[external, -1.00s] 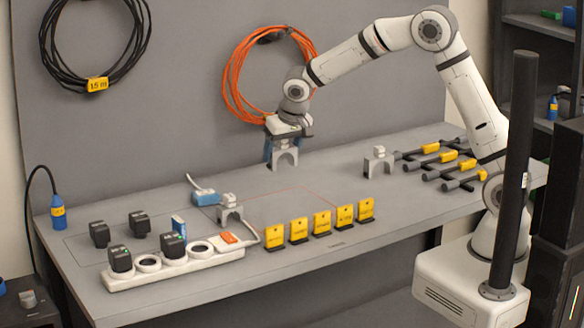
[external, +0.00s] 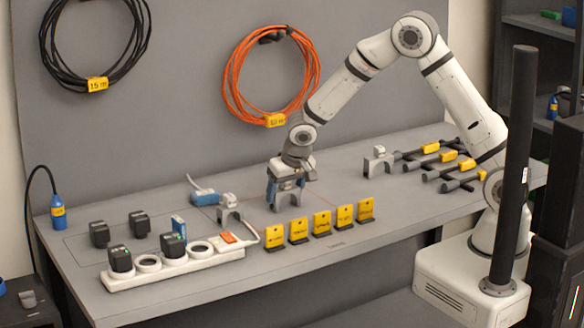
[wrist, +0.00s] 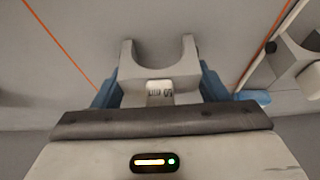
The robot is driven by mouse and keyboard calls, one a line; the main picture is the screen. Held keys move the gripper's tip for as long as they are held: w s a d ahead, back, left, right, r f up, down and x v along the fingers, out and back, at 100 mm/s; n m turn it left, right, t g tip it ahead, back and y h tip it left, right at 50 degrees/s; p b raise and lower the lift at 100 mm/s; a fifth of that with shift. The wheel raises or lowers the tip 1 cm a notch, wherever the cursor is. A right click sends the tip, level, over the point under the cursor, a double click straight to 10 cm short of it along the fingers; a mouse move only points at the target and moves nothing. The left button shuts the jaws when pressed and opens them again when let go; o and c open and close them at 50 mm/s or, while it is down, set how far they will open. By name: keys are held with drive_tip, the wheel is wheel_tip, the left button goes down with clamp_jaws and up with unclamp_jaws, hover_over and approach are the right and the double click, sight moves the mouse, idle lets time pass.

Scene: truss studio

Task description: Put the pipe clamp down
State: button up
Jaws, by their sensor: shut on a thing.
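A grey pipe clamp (external: 287,199) with a U-shaped opening is held between the blue fingers of my gripper (external: 286,184), low over the middle of the bench. In the wrist view the clamp (wrist: 160,65) sits between the two blue fingers (wrist: 158,88), its open side facing away from my gripper. Thin orange lines run on the bench on both sides of it. Whether the clamp's feet touch the bench top (external: 330,220) is hard to tell.
A second clamp (external: 230,209) stands close to the left, by a blue connector (external: 204,196). A third clamp (external: 379,163) stands to the right. Several yellow tags (external: 321,221) stand in front. A white power strip (external: 180,263) lies at the front left.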

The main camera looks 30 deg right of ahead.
drive_tip(key=shift+f, duration=0.1)
drive_tip(key=o, duration=1.1)
drive_tip(key=shift+s+r, duration=0.1)
drive_tip(key=shift+r, duration=0.35)
drive_tip(key=b+v, duration=0.1)
drive_tip(key=v, duration=1)
drive_tip(key=shift+s+r, duration=0.15)
